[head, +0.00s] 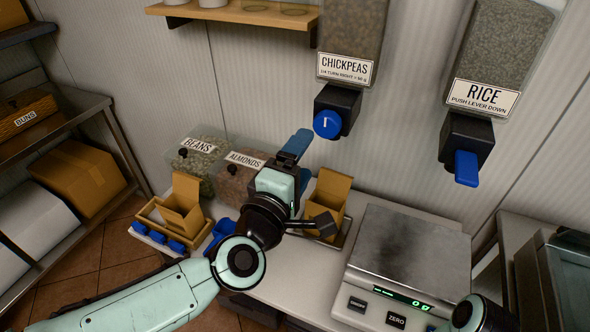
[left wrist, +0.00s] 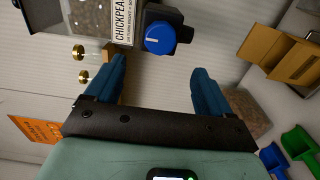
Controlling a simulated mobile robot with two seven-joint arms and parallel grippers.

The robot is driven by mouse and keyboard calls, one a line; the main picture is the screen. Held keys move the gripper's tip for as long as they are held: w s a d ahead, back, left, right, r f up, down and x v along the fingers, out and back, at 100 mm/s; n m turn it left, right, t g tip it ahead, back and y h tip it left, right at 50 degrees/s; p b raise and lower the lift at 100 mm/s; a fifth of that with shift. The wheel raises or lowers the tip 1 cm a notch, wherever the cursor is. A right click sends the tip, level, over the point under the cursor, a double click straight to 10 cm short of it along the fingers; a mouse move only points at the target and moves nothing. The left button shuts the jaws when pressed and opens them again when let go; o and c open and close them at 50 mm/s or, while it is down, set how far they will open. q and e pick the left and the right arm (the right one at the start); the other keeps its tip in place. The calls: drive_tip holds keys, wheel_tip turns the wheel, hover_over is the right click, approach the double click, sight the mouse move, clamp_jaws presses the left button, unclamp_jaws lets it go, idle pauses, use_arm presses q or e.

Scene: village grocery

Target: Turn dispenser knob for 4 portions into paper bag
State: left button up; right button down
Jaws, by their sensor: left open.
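The chickpea dispenser (head: 348,40) hangs on the wall, labelled "1/4 turn right". Its round blue knob (head: 327,124) has a white mark and sits on a black housing. In the left wrist view the knob (left wrist: 160,38) lies ahead, between the lines of the two blue fingers. My left gripper (head: 297,146) is open and empty, below and left of the knob, apart from it. An open brown paper bag (head: 331,187) stands on the counter behind my left wrist, partly hidden. A second open bag (head: 185,200) stands further left. Part of my right arm shows at the bottom right; its jaws are unclear.
A rice dispenser (head: 490,60) with a blue lever (head: 466,168) hangs at the right. A scale (head: 412,250) stands on the counter. Bean (head: 200,160) and almond (head: 232,185) bins stand at the back left. A wooden shelf (head: 235,14) is above.

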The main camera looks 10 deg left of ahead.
use_arm(q)
drive_tip(key=shift+v, duration=1.15)
